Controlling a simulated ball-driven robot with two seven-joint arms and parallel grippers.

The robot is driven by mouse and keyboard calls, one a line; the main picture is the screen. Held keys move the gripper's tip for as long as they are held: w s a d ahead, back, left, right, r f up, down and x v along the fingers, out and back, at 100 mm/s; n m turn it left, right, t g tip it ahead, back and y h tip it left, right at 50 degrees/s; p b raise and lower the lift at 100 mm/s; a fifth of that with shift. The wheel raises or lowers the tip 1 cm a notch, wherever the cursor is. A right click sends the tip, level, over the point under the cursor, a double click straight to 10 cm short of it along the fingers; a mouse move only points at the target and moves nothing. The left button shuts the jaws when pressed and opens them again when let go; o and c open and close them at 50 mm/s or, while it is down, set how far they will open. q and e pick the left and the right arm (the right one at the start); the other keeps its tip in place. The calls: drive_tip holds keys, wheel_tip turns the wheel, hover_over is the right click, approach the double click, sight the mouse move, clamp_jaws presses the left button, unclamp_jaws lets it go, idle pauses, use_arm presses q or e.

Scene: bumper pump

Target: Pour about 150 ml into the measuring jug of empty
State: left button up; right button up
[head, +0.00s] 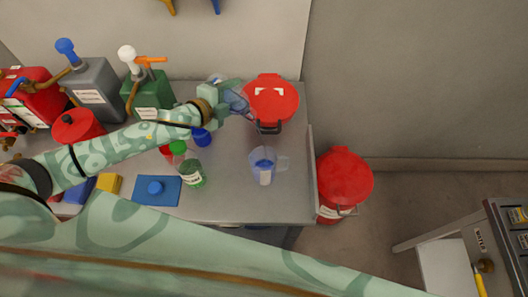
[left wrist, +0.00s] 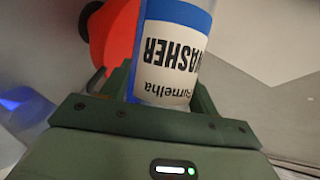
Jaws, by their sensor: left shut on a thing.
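My left gripper (head: 224,97) is shut on a clear washer bottle (head: 238,103) with a bluish tint. In the left wrist view the bottle (left wrist: 175,50) shows a blue band and a white label reading "WASHER". The bottle is tilted, its neck end toward the right, above and left of the measuring jug. A faint thin streak runs from it down toward the jug. The clear measuring jug (head: 263,167) stands upright on the grey bench with its handle to the right. It looks bluish inside; the level is too small to read. My right gripper is out of view.
A red lidded can (head: 270,101) stands behind the jug; another red bin (head: 342,180) is on the floor right of the bench. Pump containers (head: 153,98) line the back.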

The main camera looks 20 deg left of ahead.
sight(243, 104)
use_arm(q)
drive_tip(key=shift+f, duration=0.75)
drive_tip(key=shift+d+r+n+g+p, duration=0.1)
drive_tip(key=shift+d+n+g+p, duration=0.05)
drive_tip(key=shift+n+g+p, duration=0.15)
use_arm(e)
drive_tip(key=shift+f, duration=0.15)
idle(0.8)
